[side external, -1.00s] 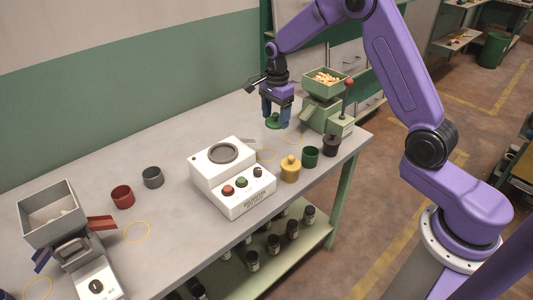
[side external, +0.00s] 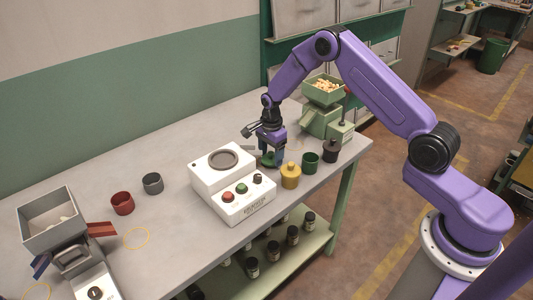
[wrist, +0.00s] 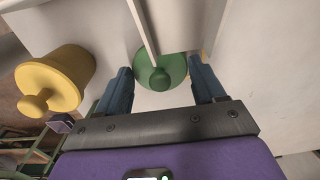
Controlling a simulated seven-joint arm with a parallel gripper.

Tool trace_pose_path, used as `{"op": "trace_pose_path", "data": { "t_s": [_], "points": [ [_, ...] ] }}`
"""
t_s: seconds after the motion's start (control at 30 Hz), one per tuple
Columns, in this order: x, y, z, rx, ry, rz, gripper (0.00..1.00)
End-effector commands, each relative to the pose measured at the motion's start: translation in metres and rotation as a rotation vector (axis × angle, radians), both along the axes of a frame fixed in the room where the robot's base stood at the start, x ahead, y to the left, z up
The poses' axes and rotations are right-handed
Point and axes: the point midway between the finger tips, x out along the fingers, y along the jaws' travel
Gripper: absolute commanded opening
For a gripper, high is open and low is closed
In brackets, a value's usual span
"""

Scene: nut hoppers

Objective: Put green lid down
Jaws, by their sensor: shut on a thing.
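The green lid (side external: 267,161) is a round disc with a knob, held knob up between the fingers of my gripper (side external: 270,158). In the wrist view the lid (wrist: 159,66) and its knob lie between the two blue fingertips of my gripper (wrist: 163,88). It is low over the table beside the white machine; whether it touches the tabletop I cannot tell. A bit of yellow shows at the lid's edge in the wrist view. The open green cup (side external: 310,163) stands to the right, without a lid.
The white machine (side external: 217,192) stands close left of my gripper. A yellow lidded jar (side external: 290,176) is close in front, and a dark lidded jar (side external: 331,151) is farther right. The green hopper (side external: 322,92) stands behind. The back left tabletop (side external: 150,150) is clear.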

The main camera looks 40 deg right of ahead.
Motion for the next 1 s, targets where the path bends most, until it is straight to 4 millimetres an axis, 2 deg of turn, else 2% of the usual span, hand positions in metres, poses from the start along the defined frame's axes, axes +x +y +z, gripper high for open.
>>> {"op": "trace_pose_path", "data": {
  "t_s": [0.2,0.33,0.77,0.8,0.83,0.87,1.0],
  "points": [
    [0.022,0.0,0.0,0.0,-0.002,0.0,0.4],
    [0.021,0.0,-0.011,0.0,0.002,0.001,0.4],
    [0.021,0.0,-0.016,0.0,0.001,0.001,0.4],
    [0.021,0.0,-0.015,0.0,0.0,0.001,0.82],
    [0.021,0.0,-0.015,0.0,0.0,0.001,0.92],
    [0.021,0.0,-0.015,0.0,0.0,0.001,0.94],
    [0.021,0.0,-0.015,0.0,0.0,0.001,0.94]
  ]
}}
